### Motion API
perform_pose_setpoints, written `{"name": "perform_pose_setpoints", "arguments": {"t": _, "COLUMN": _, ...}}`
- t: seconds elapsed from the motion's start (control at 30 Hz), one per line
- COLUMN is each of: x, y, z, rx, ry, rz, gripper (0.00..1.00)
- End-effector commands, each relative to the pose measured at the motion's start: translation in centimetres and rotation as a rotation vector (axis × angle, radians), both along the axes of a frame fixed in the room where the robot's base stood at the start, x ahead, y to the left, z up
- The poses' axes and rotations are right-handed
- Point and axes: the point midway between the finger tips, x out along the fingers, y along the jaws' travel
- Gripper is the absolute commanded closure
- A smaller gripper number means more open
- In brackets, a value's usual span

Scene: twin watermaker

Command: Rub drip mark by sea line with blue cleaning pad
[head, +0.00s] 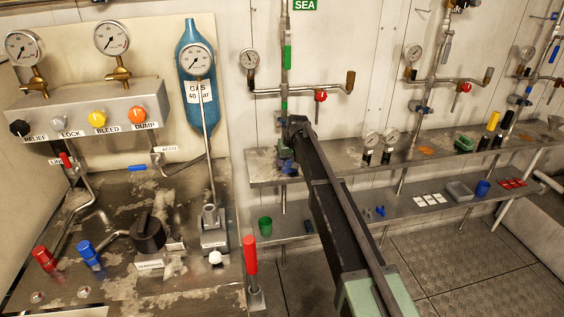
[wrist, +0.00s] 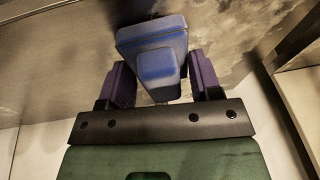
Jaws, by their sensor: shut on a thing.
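My gripper (wrist: 157,85) is shut on the blue cleaning pad (wrist: 155,65), a block with a raised grip held between two purple fingers in the wrist view. The pad is against or very near a metal surface with pale stains; I cannot tell if it touches. In the head view my gripper (head: 288,160) is at the left part of the upper shelf (head: 335,160), just below the sea line (head: 285,80), a vertical pipe under the green SEA sign (head: 305,4). The pad (head: 289,168) shows only slightly there. I cannot pick out the drip mark for certain.
A gauge (head: 249,59) and a red-handled valve (head: 321,96) sit on pipework above the shelf. The lower shelf (head: 345,217) holds a green cup (head: 265,224) and small blue parts. A red lever (head: 250,255) stands at front left.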

Motion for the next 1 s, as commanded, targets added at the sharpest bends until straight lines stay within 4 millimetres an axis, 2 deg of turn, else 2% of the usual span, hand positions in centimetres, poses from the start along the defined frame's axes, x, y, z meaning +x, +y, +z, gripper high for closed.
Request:
{"name": "perform_pose_setpoints", "arguments": {"t": 0.17, "x": 0.1, "y": -0.4, "z": 0.0, "rx": -0.001, "ry": 0.0, "rz": 0.0, "gripper": 0.61}}
{"name": "perform_pose_setpoints", "arguments": {"t": 0.53, "x": 1.0, "y": -3.9, "z": 0.1, "rx": 0.0, "ry": 0.0, "rz": -0.001, "gripper": 0.61}}
{"name": "perform_pose_setpoints", "arguments": {"t": 0.83, "x": 0.9, "y": -3.8, "z": -0.2, "rx": 0.0, "ry": 0.001, "rz": 0.0, "gripper": 0.61}}
{"name": "perform_pose_setpoints", "arguments": {"t": 1.0, "x": 0.5, "y": -2.3, "z": -0.2, "rx": 0.001, "ry": 0.002, "rz": 0.003, "gripper": 0.61}}
